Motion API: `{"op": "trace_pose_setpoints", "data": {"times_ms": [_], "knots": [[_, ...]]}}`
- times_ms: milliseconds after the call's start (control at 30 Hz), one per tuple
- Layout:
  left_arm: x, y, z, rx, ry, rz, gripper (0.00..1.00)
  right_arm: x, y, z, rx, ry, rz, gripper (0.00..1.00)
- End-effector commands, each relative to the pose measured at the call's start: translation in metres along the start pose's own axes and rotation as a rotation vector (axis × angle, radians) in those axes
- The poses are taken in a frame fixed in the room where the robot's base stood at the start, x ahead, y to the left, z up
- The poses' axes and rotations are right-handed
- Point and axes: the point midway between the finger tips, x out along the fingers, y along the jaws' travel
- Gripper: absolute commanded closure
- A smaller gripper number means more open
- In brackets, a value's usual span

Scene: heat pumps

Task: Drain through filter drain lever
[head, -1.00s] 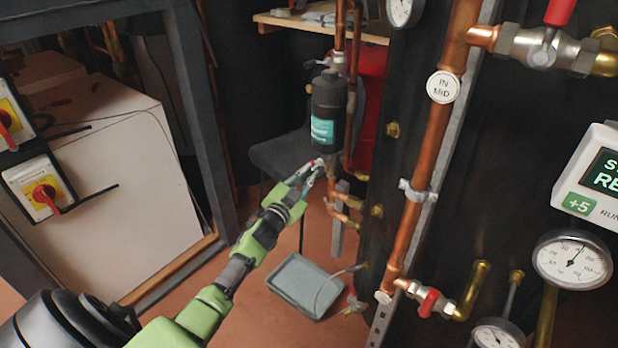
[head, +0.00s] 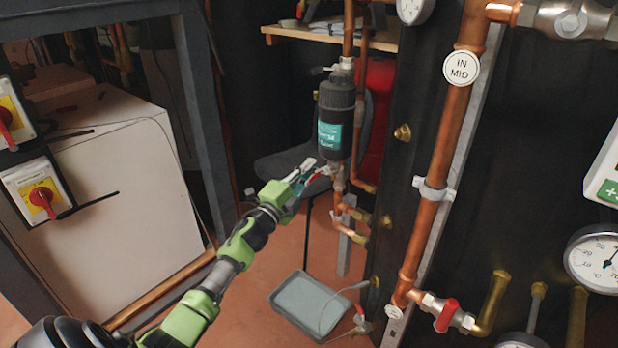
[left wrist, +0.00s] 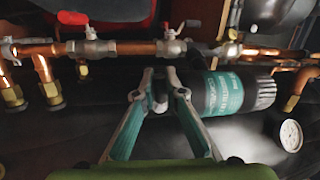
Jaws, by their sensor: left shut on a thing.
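The filter (head: 336,112) is a dark upright canister with a teal label, on copper pipework in the middle of the head view. It also shows in the left wrist view (left wrist: 228,92), lying sideways in that picture. My left gripper (head: 318,170) is at the lower end of the filter, its fingers reaching in from the lower left. In the left wrist view the gripper (left wrist: 160,76) has its teal fingers drawn together at the filter's lower end. It is shut on a small part there, apparently the drain lever, mostly hidden between the fingertips. My right gripper is not in view.
A grey tray (head: 281,301) lies on the floor below the filter, with a thin hose (head: 329,305) running to it. A copper pipe (head: 440,170) with gauges and valves stands to the right. A white box (head: 130,180) is at left.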

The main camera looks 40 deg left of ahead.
Motion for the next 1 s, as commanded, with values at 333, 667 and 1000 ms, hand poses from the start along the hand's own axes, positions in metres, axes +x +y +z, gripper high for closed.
{"op": "trace_pose_setpoints", "data": {"times_ms": [333, 667, 1000], "knots": [[0.0012, -0.0052, -0.0009, 0.119, 0.025, -0.011, 1.00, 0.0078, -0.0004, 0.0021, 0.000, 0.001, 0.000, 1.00], [0.0014, -0.0064, -0.0013, 0.135, 0.028, -0.013, 1.00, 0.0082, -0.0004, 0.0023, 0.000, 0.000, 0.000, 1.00], [0.0014, -0.0065, -0.0011, 0.133, 0.027, -0.013, 0.72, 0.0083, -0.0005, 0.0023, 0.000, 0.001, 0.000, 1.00]]}}
